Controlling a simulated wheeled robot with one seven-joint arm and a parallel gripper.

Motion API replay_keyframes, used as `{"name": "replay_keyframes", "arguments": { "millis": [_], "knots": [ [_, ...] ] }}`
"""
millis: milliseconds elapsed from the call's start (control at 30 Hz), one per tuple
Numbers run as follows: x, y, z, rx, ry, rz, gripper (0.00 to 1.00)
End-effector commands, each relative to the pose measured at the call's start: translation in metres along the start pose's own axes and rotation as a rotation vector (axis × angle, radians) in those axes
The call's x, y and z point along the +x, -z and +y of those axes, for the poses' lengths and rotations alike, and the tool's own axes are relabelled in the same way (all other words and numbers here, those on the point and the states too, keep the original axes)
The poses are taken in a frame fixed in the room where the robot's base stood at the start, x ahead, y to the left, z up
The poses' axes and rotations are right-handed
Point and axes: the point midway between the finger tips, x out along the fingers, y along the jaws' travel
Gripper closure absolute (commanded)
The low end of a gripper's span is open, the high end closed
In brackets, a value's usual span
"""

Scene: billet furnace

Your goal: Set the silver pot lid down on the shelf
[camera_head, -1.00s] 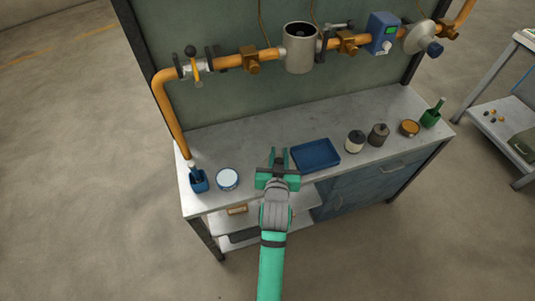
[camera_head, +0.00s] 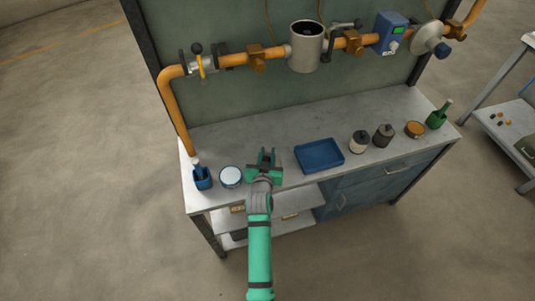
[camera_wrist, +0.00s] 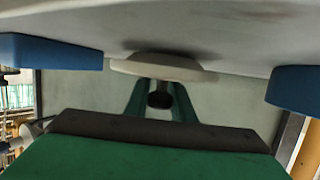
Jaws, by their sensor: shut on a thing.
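My gripper (camera_head: 263,158) is low over the front part of the bench top (camera_head: 215,152), between a blue-sided tin and a blue tray. In the wrist view my gripper (camera_wrist: 160,98) is shut on a small dark knob, with a pale disc-like part, the pot lid (camera_wrist: 160,67), seen edge-on beyond it. The lid is very close to the pale surface at the top of that view, with a dark shadow beside it; I cannot tell if it touches. My gripper hides the lid in the head view. The silver pot (camera_head: 306,46) on the pipe is open, its inside dark.
The white-topped tin (camera_head: 231,176) and a blue holder (camera_head: 202,178) stand left of my gripper. The blue tray (camera_head: 319,154), two small jars (camera_head: 360,141), an orange-brown tin (camera_head: 414,130) and a green holder (camera_head: 436,120) stand to the right. Orange piping (camera_head: 170,110) runs above the bench.

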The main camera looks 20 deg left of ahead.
Motion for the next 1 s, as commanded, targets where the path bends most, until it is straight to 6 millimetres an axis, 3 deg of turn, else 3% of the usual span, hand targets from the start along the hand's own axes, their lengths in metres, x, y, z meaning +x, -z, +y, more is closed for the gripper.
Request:
{"name": "replay_keyframes", "arguments": {
  "millis": [367, 400, 467, 833, 1000],
  "knots": [
    [0.001, -0.003, 0.000, 0.000, 0.000, 0.002, 1.00],
    [0.001, -0.004, 0.000, 0.000, -0.001, 0.001, 0.71],
    [0.001, -0.004, 0.000, 0.000, -0.001, 0.001, 0.59],
    [-0.001, -0.001, 0.000, 0.000, 0.000, 0.002, 0.59],
    [-0.022, -0.002, 0.001, 0.000, -0.001, 0.000, 0.59]
  ]
}}
